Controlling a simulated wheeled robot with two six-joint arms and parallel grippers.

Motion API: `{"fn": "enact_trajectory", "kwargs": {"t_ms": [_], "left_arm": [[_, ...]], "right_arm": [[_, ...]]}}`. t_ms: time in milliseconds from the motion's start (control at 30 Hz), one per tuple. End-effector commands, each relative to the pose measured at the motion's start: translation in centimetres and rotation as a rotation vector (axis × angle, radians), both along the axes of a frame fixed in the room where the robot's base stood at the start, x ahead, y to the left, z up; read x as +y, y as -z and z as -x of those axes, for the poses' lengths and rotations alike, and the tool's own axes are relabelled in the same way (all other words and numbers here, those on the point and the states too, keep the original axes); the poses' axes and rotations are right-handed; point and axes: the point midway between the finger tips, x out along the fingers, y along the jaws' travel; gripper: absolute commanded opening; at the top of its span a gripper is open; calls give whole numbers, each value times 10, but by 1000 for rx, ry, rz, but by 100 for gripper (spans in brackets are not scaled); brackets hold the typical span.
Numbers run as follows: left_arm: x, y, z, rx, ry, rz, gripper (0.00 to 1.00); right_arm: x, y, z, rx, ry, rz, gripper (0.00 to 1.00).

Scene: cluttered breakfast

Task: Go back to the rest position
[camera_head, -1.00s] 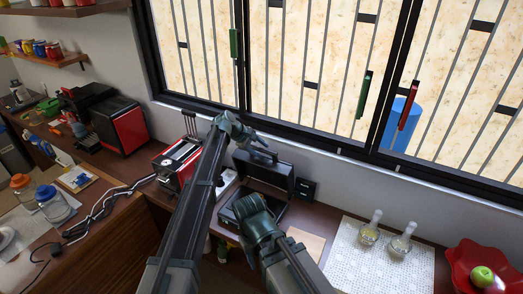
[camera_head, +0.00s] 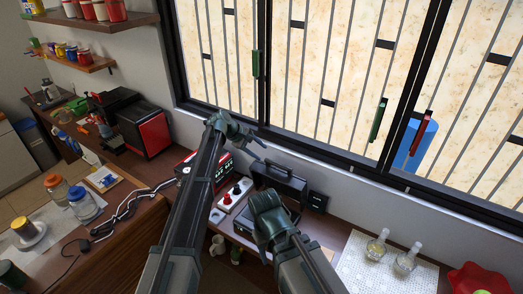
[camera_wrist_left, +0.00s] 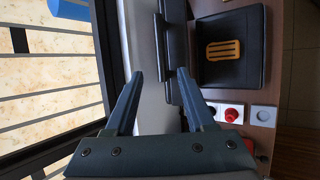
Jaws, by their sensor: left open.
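My left gripper (camera_head: 257,142) is up in front of the window's lower frame, beyond the red appliance. The right gripper's fingers cannot be made out.
A white panel with red knobs (camera_head: 235,194) and a red appliance (camera_head: 186,166) stand by my left arm. Two glass flasks (camera_head: 376,246) stand on a white mat (camera_head: 358,275) at right. A red bowl (camera_head: 478,278) is at the lower right. The window (camera_head: 330,80) stands close behind the counter.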

Motion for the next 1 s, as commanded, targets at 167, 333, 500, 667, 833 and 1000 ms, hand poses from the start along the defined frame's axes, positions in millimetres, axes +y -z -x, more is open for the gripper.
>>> {"fn": "enact_trajectory", "kwargs": {"t_ms": [167,333,500,667,833,1000], "left_arm": [[1,0,0,0,0,0,55],[0,0,0,0,0,0,55],[-1,8,15,-7,27,-21,55],[-1,45,96,-53,192,-159,55],[16,95,214,-108,483,-380,55],[49,133,318,-134,774,-578,55]], "right_arm": [[0,0,0,0,0,0,50],[0,0,0,0,0,0,50],[0,5,0,0,0,0,50],[0,27,0,0,-2,1,50],[0,57,0,0,-6,1,50],[0,84,0,0,-9,2,50]]}}
